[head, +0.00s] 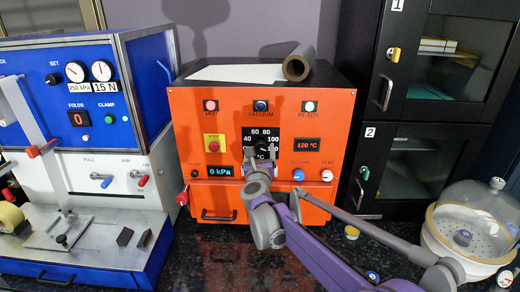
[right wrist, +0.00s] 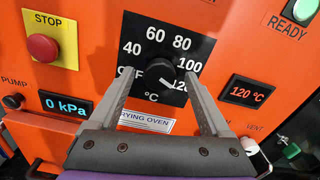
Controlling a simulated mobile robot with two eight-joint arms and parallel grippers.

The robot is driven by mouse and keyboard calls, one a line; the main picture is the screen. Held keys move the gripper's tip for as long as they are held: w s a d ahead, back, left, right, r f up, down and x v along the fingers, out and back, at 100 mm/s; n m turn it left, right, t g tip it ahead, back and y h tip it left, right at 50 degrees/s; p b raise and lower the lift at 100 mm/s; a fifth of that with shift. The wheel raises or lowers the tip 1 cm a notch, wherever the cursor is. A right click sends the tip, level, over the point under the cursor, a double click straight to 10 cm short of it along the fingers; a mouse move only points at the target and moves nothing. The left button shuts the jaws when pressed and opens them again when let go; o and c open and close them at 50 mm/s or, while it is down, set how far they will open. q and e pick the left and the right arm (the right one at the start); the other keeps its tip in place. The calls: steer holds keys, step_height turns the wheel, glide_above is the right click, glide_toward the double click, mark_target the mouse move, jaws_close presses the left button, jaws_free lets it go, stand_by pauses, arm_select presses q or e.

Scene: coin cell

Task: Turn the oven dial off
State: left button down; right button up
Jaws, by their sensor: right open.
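The orange oven (head: 300,210) stands at the middle of the head view. Its black dial (right wrist: 160,74) sits on a black scale plate marked OFF, 40, 60, 80, 100 and 120. In the right wrist view the dial's white mark points down-right toward 120. The dial (head: 262,145) is partly hidden by my gripper in the head view. My right gripper (head: 260,152) is open in front of the dial. In the right wrist view its fingers (right wrist: 158,80) lie to either side of the dial; contact cannot be told. My left gripper is not in view.
A yellow plate with a red STOP button (right wrist: 42,47) is left of the dial. A display (head: 307,145) reads 120 °C, another (head: 220,171) 0 kPa. A blue press (head: 125,90) stands left; a glass desiccator (head: 478,225) and black cabinets (head: 425,110) stand right.

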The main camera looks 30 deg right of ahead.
steer(key=shift+w+d, duration=0.25)
steer(key=shift+w, duration=0.15)
steer(key=shift+c, duration=0.2)
jaws_close()
